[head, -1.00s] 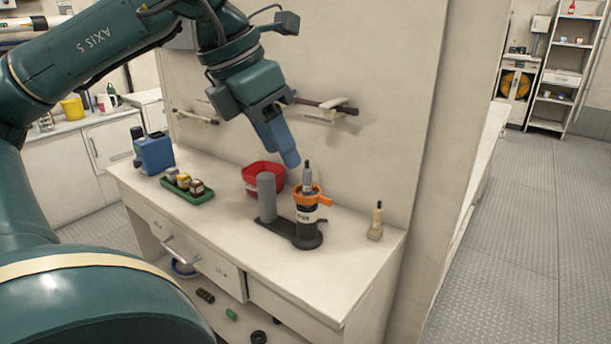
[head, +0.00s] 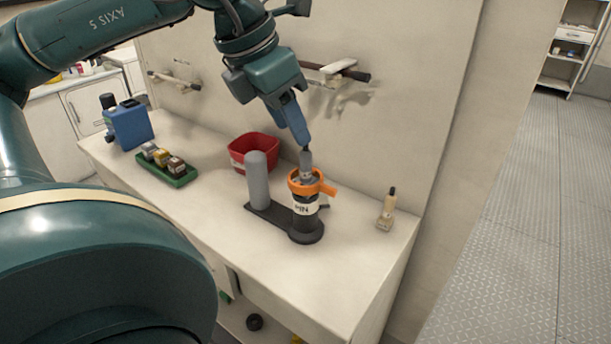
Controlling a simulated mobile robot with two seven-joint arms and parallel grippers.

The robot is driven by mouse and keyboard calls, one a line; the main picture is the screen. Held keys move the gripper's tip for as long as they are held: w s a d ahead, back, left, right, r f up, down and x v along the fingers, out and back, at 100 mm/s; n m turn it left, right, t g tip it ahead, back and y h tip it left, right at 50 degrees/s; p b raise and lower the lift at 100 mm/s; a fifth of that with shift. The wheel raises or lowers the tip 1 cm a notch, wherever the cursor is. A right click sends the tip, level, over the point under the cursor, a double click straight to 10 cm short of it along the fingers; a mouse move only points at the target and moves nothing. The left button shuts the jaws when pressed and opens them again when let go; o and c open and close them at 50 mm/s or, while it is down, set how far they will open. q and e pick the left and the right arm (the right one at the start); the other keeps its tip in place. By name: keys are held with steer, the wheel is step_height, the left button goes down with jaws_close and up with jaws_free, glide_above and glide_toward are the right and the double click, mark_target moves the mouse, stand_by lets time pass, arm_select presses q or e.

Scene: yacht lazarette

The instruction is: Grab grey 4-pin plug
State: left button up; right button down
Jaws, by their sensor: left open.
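A grey plug-like piece (head: 306,163) with a dark tip stands upright in the orange collar (head: 314,182) of a black holder with a white label (head: 305,208). Its pins cannot be seen, so I cannot confirm a 4-pin plug. My left gripper (head: 301,138) is open, its blue fingers pointing down right at the top of the grey piece. The fingers overlap in this view; whether they touch or surround the tip is unclear. My right gripper is not in view.
A grey cylinder (head: 256,180) stands beside the holder, with a red bin (head: 254,150) behind. A green tray (head: 178,180) with small blocks and a blue can (head: 131,125) are left. A brush (head: 386,210) stands right. The bench front (head: 290,268) is clear.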

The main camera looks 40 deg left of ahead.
mark_target(309, 150)
arm_select(q)
steer(key=shift+w+d+x, duration=0.1)
steer(key=shift+d+x, duration=0.05)
steer(key=shift+x, duration=1.65)
steer(key=shift+w+d+x, duration=0.15)
steer(key=shift+x, duration=1.7)
steer(key=shift+r, duration=0.2)
steer(key=shift+c, duration=0.2)
jaws_close()
